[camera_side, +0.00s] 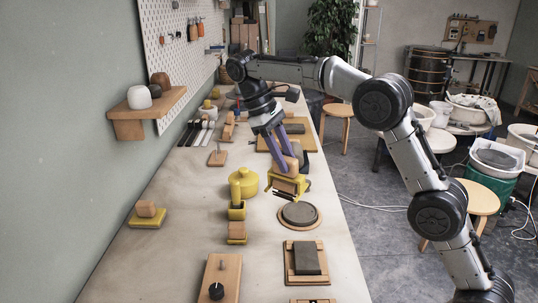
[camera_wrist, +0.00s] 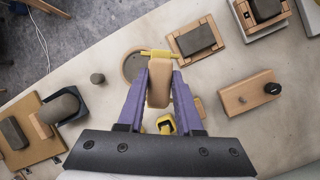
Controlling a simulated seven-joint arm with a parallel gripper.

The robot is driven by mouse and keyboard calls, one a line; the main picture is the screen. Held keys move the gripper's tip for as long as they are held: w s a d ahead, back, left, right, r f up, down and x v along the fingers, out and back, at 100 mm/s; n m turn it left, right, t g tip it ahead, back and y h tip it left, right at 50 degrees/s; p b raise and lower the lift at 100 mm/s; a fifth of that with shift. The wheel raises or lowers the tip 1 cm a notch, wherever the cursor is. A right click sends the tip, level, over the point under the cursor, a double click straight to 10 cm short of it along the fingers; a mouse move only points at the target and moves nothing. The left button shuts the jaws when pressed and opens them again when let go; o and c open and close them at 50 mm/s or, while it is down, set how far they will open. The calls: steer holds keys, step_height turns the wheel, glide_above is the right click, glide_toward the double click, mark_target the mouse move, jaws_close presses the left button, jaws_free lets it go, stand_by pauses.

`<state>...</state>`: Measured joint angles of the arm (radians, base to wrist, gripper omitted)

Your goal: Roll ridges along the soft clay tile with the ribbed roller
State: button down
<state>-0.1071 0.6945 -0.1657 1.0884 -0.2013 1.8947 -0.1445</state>
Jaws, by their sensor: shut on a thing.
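My gripper (camera_side: 281,158) has purple fingers and is shut on a yellow tool (camera_side: 287,184) with a rounded wooden grip. In the wrist view the grip (camera_wrist: 159,84) sits between the fingers (camera_wrist: 159,92), with a thin yellow edge beyond it. Dark lines show under the tool; I cannot tell whether it is the ribbed roller. It looks held above the bench, just behind a round grey slab (camera_side: 299,213). A grey rectangular clay tile (camera_side: 306,257) lies on a wooden railed board nearer the side camera; it shows in the wrist view (camera_wrist: 197,38) too.
A yellow lidded pot (camera_side: 243,184) and a yellow holder (camera_side: 237,211) stand left of my gripper. A wooden block with a black knob (camera_side: 217,291) lies at the front. A larger board with a grey slab (camera_side: 295,128) is farther back. Bare bench separates these things.

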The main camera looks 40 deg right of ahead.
mark_target(299, 182)
steer(key=shift+s+d+r+m+y, duration=0.1)
steer(key=shift+s+d+m+y, duration=0.1)
steer(key=shift+s+m, duration=0.25)
steer(key=shift+s+d+r+m+y, duration=0.1)
steer(key=shift+s+d+m+y, duration=0.1)
steer(key=shift+s+m, duration=0.25)
steer(key=shift+w+f+n, duration=0.25)
steer(key=shift+f+n, duration=0.05)
steer(key=shift+f, duration=0.05)
steer(key=shift+f+n, duration=0.35)
steer(key=shift+n, duration=0.05)
steer(key=s+n, duration=0.1)
steer(key=s+f+n+h, duration=0.1)
steer(key=n, duration=0.1)
steer(key=s+f+n, duration=0.1)
steer(key=shift+a+f+n+t, duration=0.2)
steer(key=shift+a+n+t, duration=0.1)
steer(key=shift+n, duration=0.1)
steer(key=s+n, duration=0.1)
steer(key=s, duration=0.1)
steer(key=s+a+n, duration=0.1)
steer(key=s, duration=0.1)
steer(key=shift+a+r, duration=0.1)
steer(key=shift+r, duration=0.1)
steer(key=shift+f, duration=0.1)
